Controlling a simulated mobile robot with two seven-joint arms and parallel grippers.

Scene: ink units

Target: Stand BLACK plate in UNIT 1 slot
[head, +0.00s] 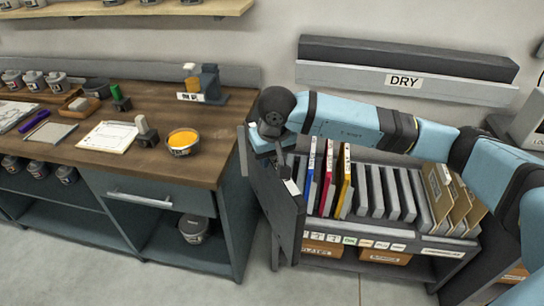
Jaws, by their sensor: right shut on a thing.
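My right gripper (280,158) reaches in from the right over the rack and is shut on the top of a dark, near-black plate (273,205). The plate hangs upright, slightly tilted, at the left end of the rack (455,243). A small white label shows near its upper right edge. Whether its lower edge touches anything is unclear. In the rack, plates with a blue (310,175), a red (327,178) and a yellow edge (344,182) stand upright. No UNIT 1 label can be read. My left gripper is out of view.
Grey dividers (392,195) and tan folders (440,190) fill the rack's right side. A wooden-topped bench (60,165) stands close left of the plate, with an orange ink tin (183,142) near its edge. A DRY shelf (340,75) is on the wall behind.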

